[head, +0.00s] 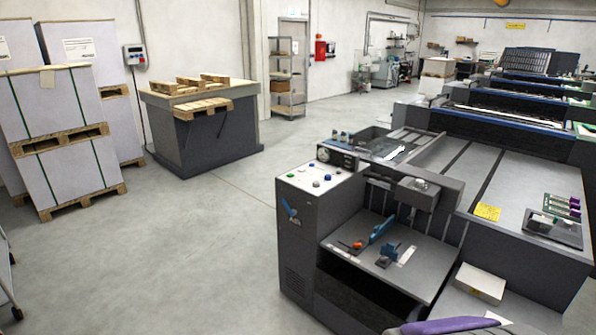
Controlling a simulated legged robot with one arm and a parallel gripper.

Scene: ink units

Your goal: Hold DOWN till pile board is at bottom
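A dark press unit (300,235) stands at the front right. Beside the panel is a flat grey board (440,278), level and well above the floor. Blue fittings (382,230) and an orange knob (357,244) sit on it. I cannot tell for certain whether this is the pile board. My gripper is not in view.
A purple object (450,325) is cut off at the bottom edge, near a pale box (480,282). A grey table (215,140) with wooden pallets, wrapped stacks (62,135) and a wall control box (135,55) stand left. The floor (190,250) between is clear.

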